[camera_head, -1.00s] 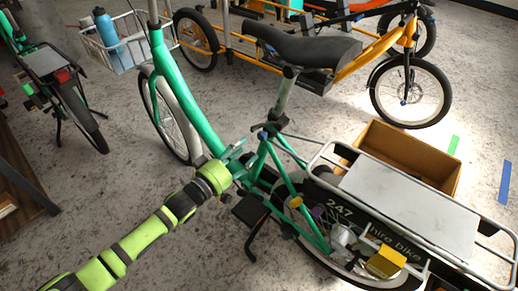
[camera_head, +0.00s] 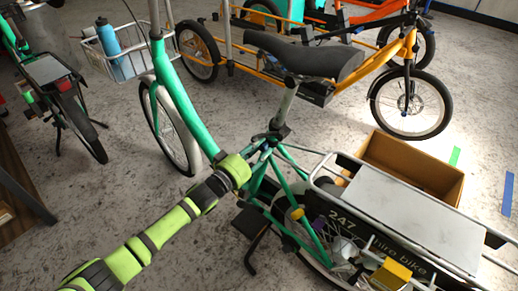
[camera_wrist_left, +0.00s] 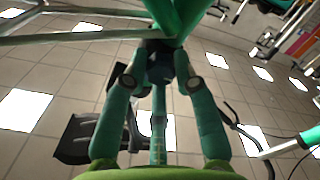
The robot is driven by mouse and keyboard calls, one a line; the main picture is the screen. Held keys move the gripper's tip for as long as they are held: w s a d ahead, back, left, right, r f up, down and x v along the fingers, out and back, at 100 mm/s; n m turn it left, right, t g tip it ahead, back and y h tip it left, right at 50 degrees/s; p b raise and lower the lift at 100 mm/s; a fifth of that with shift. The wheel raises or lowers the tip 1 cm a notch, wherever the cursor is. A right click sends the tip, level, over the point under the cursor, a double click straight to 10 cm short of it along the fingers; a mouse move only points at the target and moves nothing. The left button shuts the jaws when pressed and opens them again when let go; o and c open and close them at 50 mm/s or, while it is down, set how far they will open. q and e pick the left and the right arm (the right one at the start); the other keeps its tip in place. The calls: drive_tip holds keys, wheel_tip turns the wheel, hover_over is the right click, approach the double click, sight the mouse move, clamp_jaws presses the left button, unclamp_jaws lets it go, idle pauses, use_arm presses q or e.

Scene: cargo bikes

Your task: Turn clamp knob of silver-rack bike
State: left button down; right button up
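The silver-rack bike has a teal frame (camera_head: 183,90), a black saddle (camera_head: 305,54) and a silver rear rack (camera_head: 410,211). Its dark seat clamp (camera_head: 278,134), with a small knob or lever, sits at the foot of the silver seat post (camera_head: 285,103). My left gripper (camera_head: 262,148) is just below and left of this clamp. In the left wrist view my left gripper (camera_wrist_left: 158,70) has its two fingers apart, either side of a dark clamp part (camera_wrist_left: 158,60) under the teal tube. I cannot tell if they touch it. My right gripper is out of view.
A cardboard box (camera_head: 442,180) stands beside the rack. A yellow box (camera_head: 390,274) is at the rack's near side. An orange cargo bike (camera_head: 375,68) stands behind, and another bike (camera_head: 62,85) at left. Clear floor lies between the bikes.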

use_arm(q)
drive_tip(key=shift+r+m, duration=0.15)
drive_tip(key=shift+m, duration=0.25)
drive_tip(key=shift+w+m+p, duration=0.1)
drive_tip(key=shift+m+p, duration=0.35)
drive_tip(key=shift+m, duration=0.45)
drive_tip(key=shift+r+m+p, duration=0.1)
drive_tip(key=shift+m+p, duration=0.25)
drive_tip(key=shift+m, duration=1.75)
drive_tip(key=c, duration=1)
unclamp_jaws()
